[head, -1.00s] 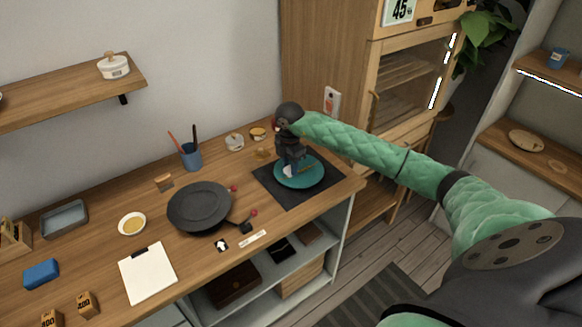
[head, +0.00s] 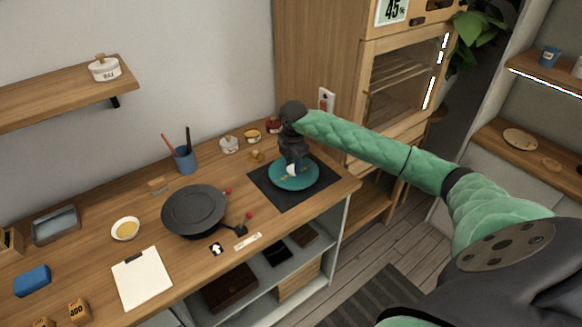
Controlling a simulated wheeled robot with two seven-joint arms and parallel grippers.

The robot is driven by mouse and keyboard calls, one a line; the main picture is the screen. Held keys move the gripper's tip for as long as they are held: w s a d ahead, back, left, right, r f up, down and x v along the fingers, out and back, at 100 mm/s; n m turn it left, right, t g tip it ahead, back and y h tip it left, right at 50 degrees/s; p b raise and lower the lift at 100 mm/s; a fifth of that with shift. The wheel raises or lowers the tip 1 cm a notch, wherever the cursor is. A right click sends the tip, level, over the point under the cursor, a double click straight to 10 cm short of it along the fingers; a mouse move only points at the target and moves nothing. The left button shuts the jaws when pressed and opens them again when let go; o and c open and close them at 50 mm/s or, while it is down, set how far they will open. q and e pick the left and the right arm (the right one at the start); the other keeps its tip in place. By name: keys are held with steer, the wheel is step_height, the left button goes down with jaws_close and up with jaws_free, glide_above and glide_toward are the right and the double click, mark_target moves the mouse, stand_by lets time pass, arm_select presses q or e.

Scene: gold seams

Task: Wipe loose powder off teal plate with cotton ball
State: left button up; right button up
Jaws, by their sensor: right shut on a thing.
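The teal plate (head: 305,180) lies on a black mat (head: 262,187) near the right end of the wooden workbench. Faint gold marks show on the plate, but loose powder is too small to make out. My right gripper (head: 292,168) points down over the plate's left-middle part, shut on a small white cotton ball (head: 292,171). The cotton ball is at or just above the plate surface; I cannot tell whether it touches. Part of the plate's back is hidden by the gripper. My left gripper is not in view.
A dark round turntable-like dish (head: 194,208) stands left of the mat. Behind are a blue cup with tools (head: 184,160) and small jars (head: 228,145). A clipboard (head: 142,278), a bowl of gold powder (head: 125,229) and a blue block (head: 32,281) lie further left.

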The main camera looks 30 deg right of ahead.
steer(key=shift+d, duration=0.25)
steer(key=shift+s+d, duration=0.45)
steer(key=shift+d, duration=0.2)
